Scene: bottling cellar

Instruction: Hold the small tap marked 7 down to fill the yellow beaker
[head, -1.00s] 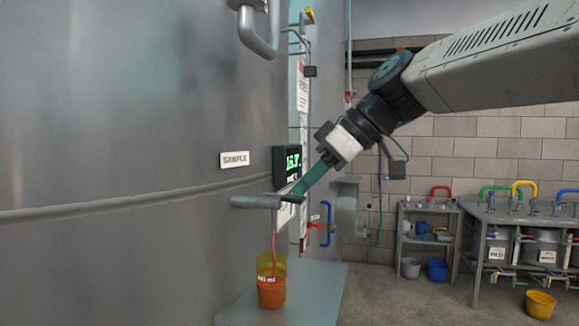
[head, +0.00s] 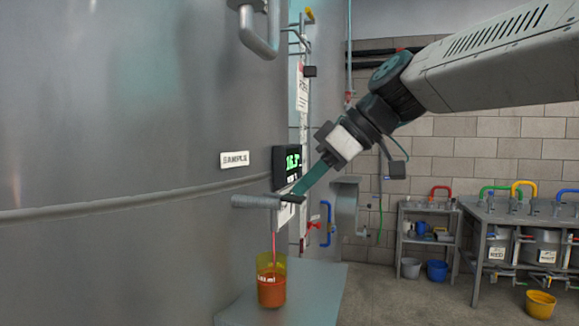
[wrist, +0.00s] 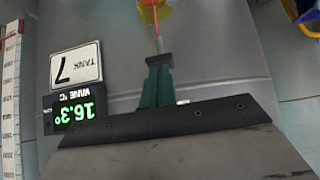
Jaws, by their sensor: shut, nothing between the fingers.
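The small tap (head: 255,201) sticks out from the big steel tank, below the SAMPLE label. My gripper (head: 294,196) is shut, with its teal fingertips on the tap's end and nothing held between them. A thin red stream runs from the tap down into the yellow beaker (head: 272,264), which stands upright on a grey stand and is partly full of orange-red liquid. In the wrist view, my gripper (wrist: 157,80) covers part of the tap (wrist: 158,60). The stream and a part of the yellow beaker (wrist: 155,10) show beyond it.
A bent pipe (head: 257,32) hangs above. The grey stand (head: 318,290) has free room right of the beaker. Shelves and buckets stand far right.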

